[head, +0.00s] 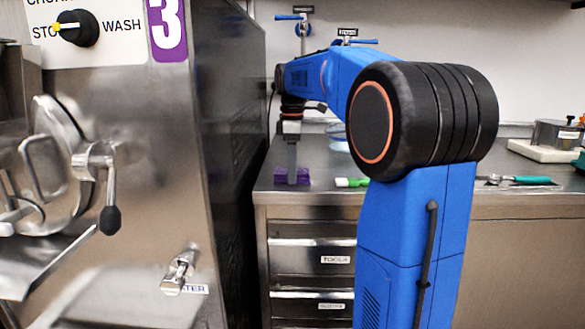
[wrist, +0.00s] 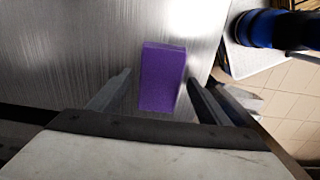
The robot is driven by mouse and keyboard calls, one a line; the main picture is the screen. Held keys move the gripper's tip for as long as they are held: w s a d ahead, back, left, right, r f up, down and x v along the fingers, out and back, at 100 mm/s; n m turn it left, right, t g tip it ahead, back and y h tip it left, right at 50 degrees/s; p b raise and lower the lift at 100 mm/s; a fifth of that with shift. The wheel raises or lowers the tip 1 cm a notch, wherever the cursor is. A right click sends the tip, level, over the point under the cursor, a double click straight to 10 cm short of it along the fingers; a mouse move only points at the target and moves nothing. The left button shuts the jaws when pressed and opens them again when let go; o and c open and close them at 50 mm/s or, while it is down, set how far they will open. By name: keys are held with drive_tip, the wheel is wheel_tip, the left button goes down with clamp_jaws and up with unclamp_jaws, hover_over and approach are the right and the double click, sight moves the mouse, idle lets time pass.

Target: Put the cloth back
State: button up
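A purple block-shaped thing (head: 303,176), which may be the folded cloth, lies on the steel counter near its left front edge. It also shows in the wrist view (wrist: 162,75), between the two fingers of my gripper (wrist: 160,88). The fingers are apart, with bare counter showing on both sides of the purple thing. In the head view my gripper (head: 292,176) points straight down at it, and one finger hides its middle. I cannot tell how far the fingertips are above the counter.
A green-and-white brush (head: 352,182) lies just right of the purple thing, and a clear bluish container (head: 338,134) stands behind. A green-handled tool (head: 520,180) and a scale (head: 545,150) are farther right. The tall steel freezer (head: 225,120) stands close on the left.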

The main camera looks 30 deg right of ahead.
wheel_tip(320, 180, up, 12)
drive_tip(key=shift+r, duration=0.15)
idle(0.5)
drive_tip(key=s+a+f+m+t, duration=0.1)
drive_tip(key=s+a+f+m, duration=0.2)
drive_tip(key=s+f, duration=0.7)
drive_tip(key=s+a+f+m+t, duration=0.2)
drive_tip(key=s+a+f+m, duration=0.2)
drive_tip(key=s+a+f, duration=0.3)
drive_tip(key=s+a+f+m+t, duration=0.1)
drive_tip(key=s+a+f+m, duration=0.3)
drive_tip(key=s+f, duration=0.9)
drive_tip(key=shift+a+f+t, duration=0.25)
drive_tip(key=shift+a+t, duration=0.15)
drive_tip(key=shift+a, duration=0.5)
drive_tip(key=shift+s, duration=0.1)
